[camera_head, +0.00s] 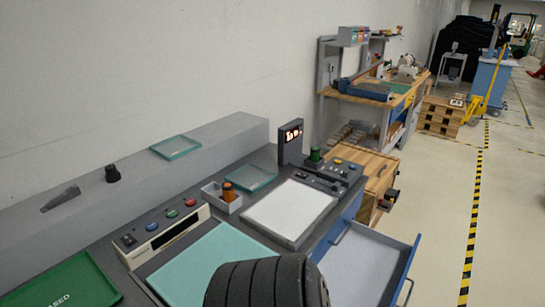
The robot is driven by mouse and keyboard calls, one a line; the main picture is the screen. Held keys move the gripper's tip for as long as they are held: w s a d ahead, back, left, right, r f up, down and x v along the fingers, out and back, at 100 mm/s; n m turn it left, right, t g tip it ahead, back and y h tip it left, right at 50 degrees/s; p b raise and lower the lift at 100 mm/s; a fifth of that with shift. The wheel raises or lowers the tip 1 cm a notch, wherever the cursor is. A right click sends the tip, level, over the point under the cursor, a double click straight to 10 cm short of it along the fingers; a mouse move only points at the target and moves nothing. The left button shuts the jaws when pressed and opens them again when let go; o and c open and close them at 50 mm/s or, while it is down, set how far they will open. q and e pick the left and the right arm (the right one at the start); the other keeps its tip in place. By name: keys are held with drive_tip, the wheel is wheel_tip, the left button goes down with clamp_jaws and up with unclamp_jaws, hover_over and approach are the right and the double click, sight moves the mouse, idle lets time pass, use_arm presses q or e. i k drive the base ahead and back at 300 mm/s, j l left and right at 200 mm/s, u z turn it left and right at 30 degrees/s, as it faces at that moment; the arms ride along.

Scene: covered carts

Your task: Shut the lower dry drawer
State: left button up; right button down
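A blue drawer (362,262) with a pale inner floor stands pulled out from the front of the grey workbench (316,228), at the lower right of the head view. Its front panel (409,266) faces right, with a handle partly cut off by the bottom edge. I cannot tell whether it is the lower dry drawer, and no label is readable. Any drawers below it are hidden. A dark ribbed shape at the bottom centre covers part of the bench front. Neither of my grippers is in view.
The bench carries a white panel (290,209), a teal mat (212,268), a green tray (66,284) and a small grey box (222,198) with an orange-capped jar. A wooden cabinet (374,172) stands beyond. Open floor (440,205) lies right of the drawer.

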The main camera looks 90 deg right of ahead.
sight(370, 267)
drive_tip(key=z, duration=2.35)
